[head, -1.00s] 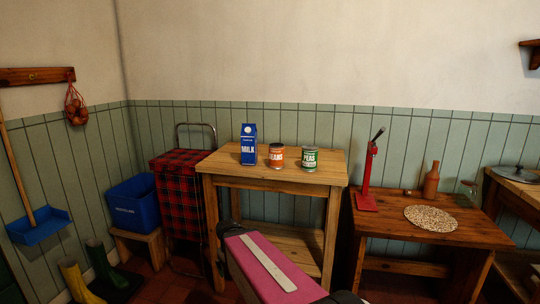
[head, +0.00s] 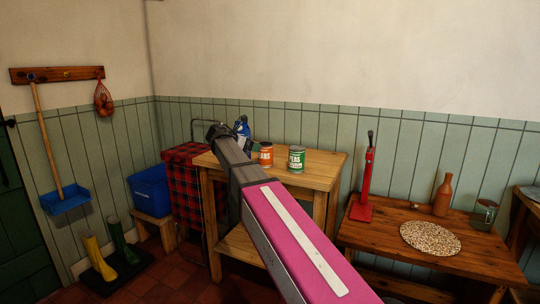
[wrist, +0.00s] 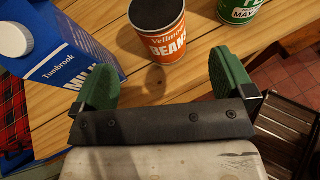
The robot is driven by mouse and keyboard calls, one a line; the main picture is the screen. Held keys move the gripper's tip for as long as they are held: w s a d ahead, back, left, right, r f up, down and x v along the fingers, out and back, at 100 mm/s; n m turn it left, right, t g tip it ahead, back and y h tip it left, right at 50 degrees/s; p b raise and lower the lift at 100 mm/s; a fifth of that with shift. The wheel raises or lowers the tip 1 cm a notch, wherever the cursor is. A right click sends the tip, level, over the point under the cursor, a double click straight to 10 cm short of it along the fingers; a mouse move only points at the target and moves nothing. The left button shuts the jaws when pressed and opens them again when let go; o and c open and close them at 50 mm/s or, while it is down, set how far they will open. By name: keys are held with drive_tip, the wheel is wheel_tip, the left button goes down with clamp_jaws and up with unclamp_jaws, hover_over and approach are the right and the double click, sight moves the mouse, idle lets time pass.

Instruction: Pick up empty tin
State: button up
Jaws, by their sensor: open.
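An orange beans tin (head: 266,154) stands upright on the pine table. In the wrist view the beans tin (wrist: 159,40) shows a dark top inside a metal rim. A green peas tin (head: 297,160) stands to its right, partly cut off in the wrist view (wrist: 245,12). A blue and white milk carton (head: 244,127) stands to the left, mostly hidden by my arm in the head view. My gripper (wrist: 164,78) is open and empty, its green-padded fingers apart on the near side of the beans tin. The carton (wrist: 62,55) is close beside the left finger.
The pine table (head: 325,168) has bare wood around the tins. A red can crusher (head: 366,185), an orange bottle (head: 443,195) and a speckled round mat (head: 430,238) are on the lower table at right. A tartan trolley (head: 187,190) stands left of the pine table.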

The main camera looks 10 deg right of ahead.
sight(263, 144)
drive_tip(key=shift+n, duration=0.3)
drive_tip(key=shift+w+d+r+x, duration=0.1)
drive_tip(key=shift+r+x, duration=0.2)
drive_tip(key=shift+x, duration=1.45)
drive_tip(key=shift+w+d+r+x, duration=0.1)
drive_tip(key=shift+r+x, duration=0.15)
drive_tip(key=shift+x, duration=1.5)
drive_tip(key=shift+d+r+x, duration=0.1)
drive_tip(key=shift+r+x, duration=0.2)
drive_tip(key=shift+x, duration=1.45)
drive_tip(key=c, duration=0.8)
